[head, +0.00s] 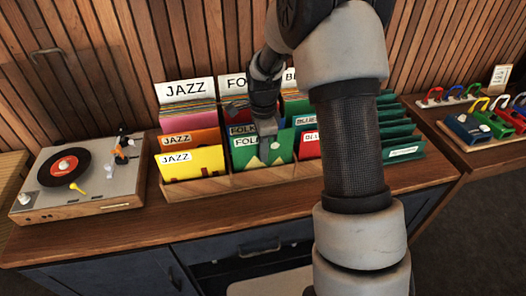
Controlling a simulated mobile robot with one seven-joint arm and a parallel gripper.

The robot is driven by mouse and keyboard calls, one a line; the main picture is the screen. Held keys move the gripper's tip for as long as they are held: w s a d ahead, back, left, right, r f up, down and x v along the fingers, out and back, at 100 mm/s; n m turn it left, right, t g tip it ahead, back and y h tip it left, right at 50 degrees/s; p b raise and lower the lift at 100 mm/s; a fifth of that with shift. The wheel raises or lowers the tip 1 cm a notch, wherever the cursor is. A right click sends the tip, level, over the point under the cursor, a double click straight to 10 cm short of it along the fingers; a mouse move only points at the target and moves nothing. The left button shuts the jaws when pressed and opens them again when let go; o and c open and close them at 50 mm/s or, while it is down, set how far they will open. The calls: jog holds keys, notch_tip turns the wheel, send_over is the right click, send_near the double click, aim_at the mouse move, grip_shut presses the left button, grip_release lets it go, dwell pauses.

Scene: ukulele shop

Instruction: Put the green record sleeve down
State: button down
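The green record sleeve (279,155) has a white FOLK label and a pale triangular shape on its front. It stands upright, leaning back slightly, at the front of the FOLK compartment of the wooden record crate (250,180). Its lower edge is hidden behind the crate's front lip. My gripper (267,146) points down at the sleeve's top edge, with a grey finger in front of its face. The other finger is hidden, so whether it is open, shut on the sleeve or just beside it does not show.
Yellow and orange JAZZ sleeves (194,163) stand in the left compartment, and red BLUES sleeves (309,146) to the right. More green sleeves (402,149) stand behind my arm's right side. A record player (85,175) is at left; bare counter (190,215) runs in front.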

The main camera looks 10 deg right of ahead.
jog(key=shift+f+b, duration=0.45)
jog(key=shift+f, duration=0.15)
jog(key=c, duration=2)
grip_release()
